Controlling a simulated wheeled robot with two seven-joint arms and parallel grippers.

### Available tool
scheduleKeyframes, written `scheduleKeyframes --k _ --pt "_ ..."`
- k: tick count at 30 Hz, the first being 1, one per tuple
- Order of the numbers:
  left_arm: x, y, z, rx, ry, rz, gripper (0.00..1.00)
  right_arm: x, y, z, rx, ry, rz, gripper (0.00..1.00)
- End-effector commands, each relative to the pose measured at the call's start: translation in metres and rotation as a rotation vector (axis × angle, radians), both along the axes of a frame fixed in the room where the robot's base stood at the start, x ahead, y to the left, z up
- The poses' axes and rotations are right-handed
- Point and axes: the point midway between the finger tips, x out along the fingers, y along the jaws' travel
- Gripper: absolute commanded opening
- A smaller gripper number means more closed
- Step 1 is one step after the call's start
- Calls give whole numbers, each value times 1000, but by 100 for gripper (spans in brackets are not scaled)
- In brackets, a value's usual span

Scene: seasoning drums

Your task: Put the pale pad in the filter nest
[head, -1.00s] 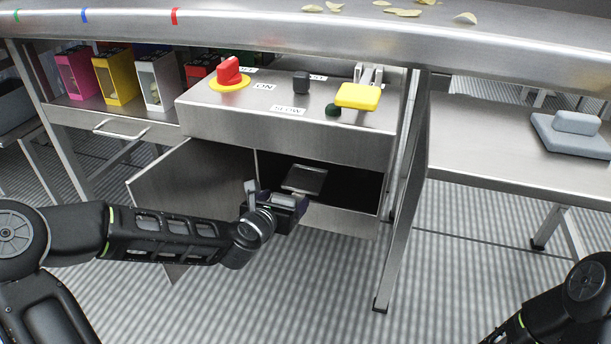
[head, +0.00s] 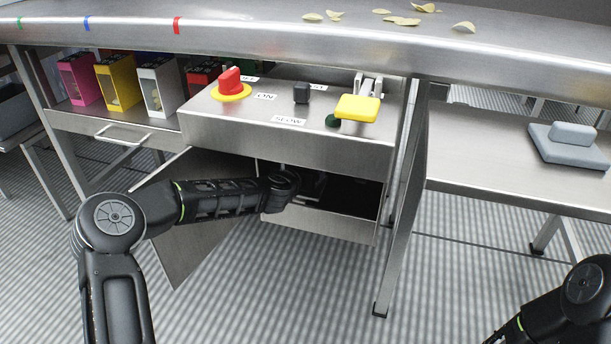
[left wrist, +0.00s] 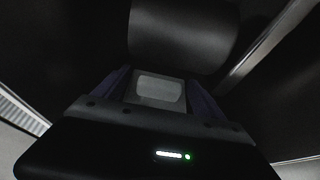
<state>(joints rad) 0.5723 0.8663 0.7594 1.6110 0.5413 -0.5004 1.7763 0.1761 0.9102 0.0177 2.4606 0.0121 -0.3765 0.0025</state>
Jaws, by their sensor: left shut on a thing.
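My left arm reaches into the open cabinet (head: 320,222) under the control panel in the head view, where its wrist hides the fingers. In the left wrist view my left gripper (left wrist: 158,98) is shut on the pale pad (left wrist: 160,88), which shows as a greyish plate with a lighter rounded block between the two dark purple fingers. A large dark rounded shape (left wrist: 183,35) lies just beyond the pad. I cannot make out the filter nest in the dark interior. My right gripper is outside the picture; only part of the right arm shows at lower right.
The cabinet's open door (head: 195,215) hangs at the left. Above are a red knob (head: 231,82) and a yellow lever pad (head: 357,107). A grey pad with a handle (head: 568,145) lies on the right bench (head: 480,150). Coloured boxes stand on the left shelf.

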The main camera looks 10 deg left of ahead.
Motion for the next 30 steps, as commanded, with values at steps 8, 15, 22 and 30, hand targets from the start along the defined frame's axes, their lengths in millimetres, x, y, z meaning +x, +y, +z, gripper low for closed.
scheduleKeyframes --k 8,15,22,30 --pt "6 -1 -23 -1 2 0 36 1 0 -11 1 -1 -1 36" --pt "6 0 -36 -1 0 1 36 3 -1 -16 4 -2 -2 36" --pt "6 0 -36 -1 1 0 88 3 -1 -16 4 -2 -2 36" --pt "6 0 -35 0 0 0 100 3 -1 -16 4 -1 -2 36"
